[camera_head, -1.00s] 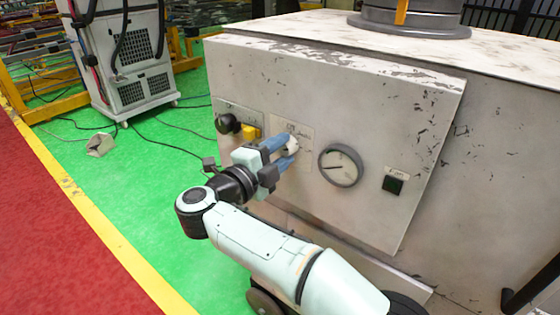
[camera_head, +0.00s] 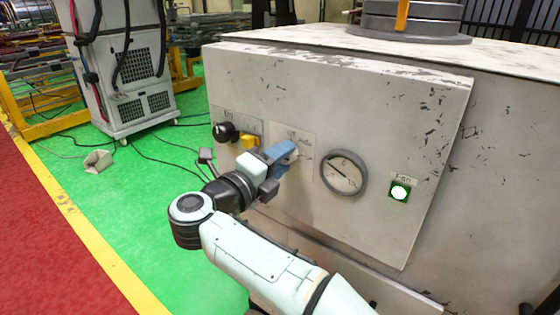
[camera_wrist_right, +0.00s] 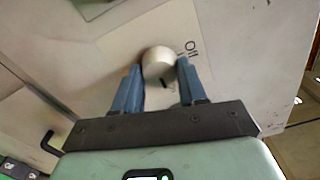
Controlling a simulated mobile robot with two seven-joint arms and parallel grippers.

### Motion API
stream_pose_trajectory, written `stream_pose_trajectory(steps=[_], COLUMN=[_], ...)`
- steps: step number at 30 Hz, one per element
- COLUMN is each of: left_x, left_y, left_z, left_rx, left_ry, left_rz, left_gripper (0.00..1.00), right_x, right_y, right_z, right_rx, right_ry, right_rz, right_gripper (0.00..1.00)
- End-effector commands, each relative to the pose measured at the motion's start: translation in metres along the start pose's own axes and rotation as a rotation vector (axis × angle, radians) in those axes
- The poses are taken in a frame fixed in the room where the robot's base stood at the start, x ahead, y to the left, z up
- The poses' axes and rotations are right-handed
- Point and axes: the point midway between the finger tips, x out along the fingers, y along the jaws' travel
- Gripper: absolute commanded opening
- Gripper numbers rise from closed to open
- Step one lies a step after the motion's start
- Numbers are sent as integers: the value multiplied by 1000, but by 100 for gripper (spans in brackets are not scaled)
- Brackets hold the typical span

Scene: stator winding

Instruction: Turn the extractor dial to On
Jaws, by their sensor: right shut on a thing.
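The extractor dial is a small pale round knob (camera_wrist_right: 158,60) on the front panel of a worn grey cabinet. In the head view the dial is mostly hidden behind my fingers. My right gripper (camera_head: 290,154) is shut on the dial, with one blue finger on each side of it in the wrist view (camera_wrist_right: 159,66). A dark mark shows on the knob's near side, and the word "Off" (camera_wrist_right: 191,48) is printed beside it. My left gripper is not in view.
The cabinet panel (camera_head: 330,110) also carries a black knob (camera_head: 224,132), a yellow part (camera_head: 250,141), a round gauge (camera_head: 344,173) and a lit green-white lamp (camera_head: 399,191). A grey wheeled unit (camera_head: 130,85) with cables stands back left.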

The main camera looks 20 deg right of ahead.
Motion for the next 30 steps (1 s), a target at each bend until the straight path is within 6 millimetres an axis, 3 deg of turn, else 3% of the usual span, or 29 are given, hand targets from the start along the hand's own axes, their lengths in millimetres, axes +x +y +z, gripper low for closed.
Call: stream_pose_trajectory(steps=[8, 9, 10, 11, 22, 26, 30], left_x=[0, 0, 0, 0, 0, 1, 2], left_y=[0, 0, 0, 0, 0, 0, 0], left_z=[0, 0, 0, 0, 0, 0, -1], left_rx=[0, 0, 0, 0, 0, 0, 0], left_ry=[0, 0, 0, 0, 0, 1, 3], left_rz=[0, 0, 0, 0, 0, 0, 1], left_gripper=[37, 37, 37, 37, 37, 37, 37], right_x=[0, 0, 0, 0, -6, -25, -57], right_y=[0, 0, 0, 0, 0, 0, 0], right_z=[0, 0, 0, 0, 1, 1, 1], right_rx=[3, 3, 3, 3, 1, 1, 2], right_ry=[-1, -1, -1, -1, -2, -5, -6], right_rz=[1, 1, 1, 1, 1, 1, 1], right_gripper=[11, 54, 64, 67, 67, 67, 67])
